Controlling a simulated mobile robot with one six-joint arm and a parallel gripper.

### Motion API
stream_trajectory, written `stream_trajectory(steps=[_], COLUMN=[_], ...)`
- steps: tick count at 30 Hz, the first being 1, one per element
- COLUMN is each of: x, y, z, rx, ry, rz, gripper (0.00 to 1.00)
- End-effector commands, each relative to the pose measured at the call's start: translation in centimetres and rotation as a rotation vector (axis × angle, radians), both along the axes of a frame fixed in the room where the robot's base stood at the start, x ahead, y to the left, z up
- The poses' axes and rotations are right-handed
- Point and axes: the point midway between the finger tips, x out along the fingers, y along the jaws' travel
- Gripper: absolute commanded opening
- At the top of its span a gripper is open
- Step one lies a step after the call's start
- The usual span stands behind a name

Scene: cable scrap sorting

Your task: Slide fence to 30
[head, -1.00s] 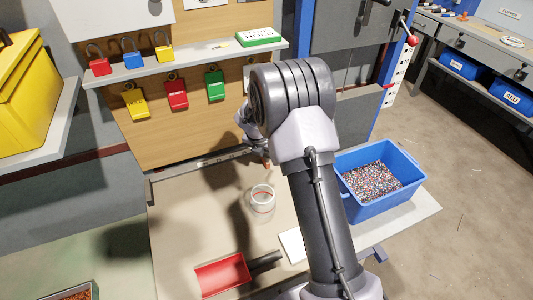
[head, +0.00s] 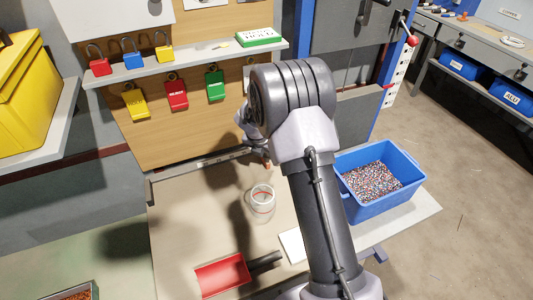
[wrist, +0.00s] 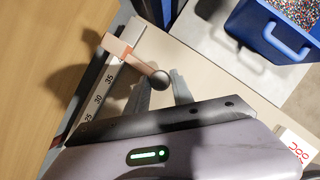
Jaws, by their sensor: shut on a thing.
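The fence (wrist: 117,46) is a copper-coloured block on the scale rail (wrist: 121,60) in the wrist view, with an arm that ends in a dark round knob (wrist: 160,80). The rail carries the marks 25, 30 and 35. The fence sits past the 35 mark, on the side away from 30. My gripper (wrist: 161,79) has its two grey fingers on either side of the knob and is shut on it. In the head view the rail (head: 212,161) runs along the back of the bench and the fence (head: 267,164) shows small beside my arm, which hides my fingers.
A clear jar with a red band (head: 262,199) and a red scoop (head: 222,275) are on the bench. A blue bin of granules (head: 345,206) stands right of my arm.

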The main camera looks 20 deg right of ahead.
Motion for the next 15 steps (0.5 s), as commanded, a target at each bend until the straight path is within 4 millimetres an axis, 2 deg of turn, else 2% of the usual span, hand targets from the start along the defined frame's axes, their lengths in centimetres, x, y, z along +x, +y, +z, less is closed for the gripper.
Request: stream_trajectory(steps=[12,15], x=[-0.03,-0.01], y=[0.0,0.6], z=[-0.02,0.03], rx=[0.0,0.0], ry=[0.001,0.001], rz=[0.0,0.001], gripper=[0.0,0.0])
